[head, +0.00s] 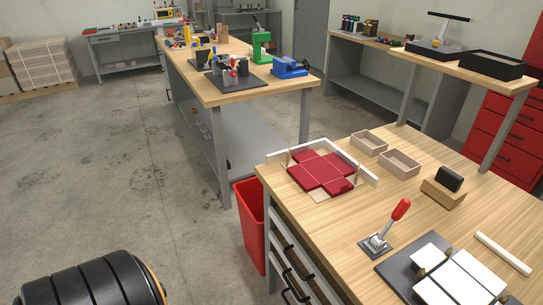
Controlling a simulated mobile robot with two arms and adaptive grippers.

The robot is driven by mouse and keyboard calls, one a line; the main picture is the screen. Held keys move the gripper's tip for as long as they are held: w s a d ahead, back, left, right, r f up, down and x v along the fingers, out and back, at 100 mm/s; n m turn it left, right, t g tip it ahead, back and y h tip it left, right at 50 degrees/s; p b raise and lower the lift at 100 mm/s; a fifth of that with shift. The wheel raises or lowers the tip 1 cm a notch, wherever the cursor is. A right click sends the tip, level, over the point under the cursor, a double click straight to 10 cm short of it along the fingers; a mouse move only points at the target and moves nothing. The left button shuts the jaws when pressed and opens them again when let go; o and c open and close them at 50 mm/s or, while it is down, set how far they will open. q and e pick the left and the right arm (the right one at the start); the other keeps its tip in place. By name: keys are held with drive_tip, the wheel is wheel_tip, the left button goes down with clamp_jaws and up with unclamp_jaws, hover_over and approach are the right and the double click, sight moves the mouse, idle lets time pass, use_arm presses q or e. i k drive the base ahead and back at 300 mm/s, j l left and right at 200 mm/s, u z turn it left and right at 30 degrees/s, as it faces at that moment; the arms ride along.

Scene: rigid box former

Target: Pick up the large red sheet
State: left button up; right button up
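The large red sheet (322,172) is cross-shaped, with a central panel and flaps. It lies flat at the far left part of the wooden workbench (450,215). It rests on a pale base, with a white L-shaped fence (330,147) along its far sides and small upright pegs near it. Neither of my grippers shows in the head view, so nothing is seen touching the sheet.
Two beige open boxes (399,163) stand right of the sheet. A red-handled toggle clamp (385,232) and a dark plate with white sheets (458,285) are nearer. A red bin (250,222) stands beside the bench. Open floor (110,180) lies left.

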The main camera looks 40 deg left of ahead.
sight(313, 171)
drive_tip(key=u, duration=1)
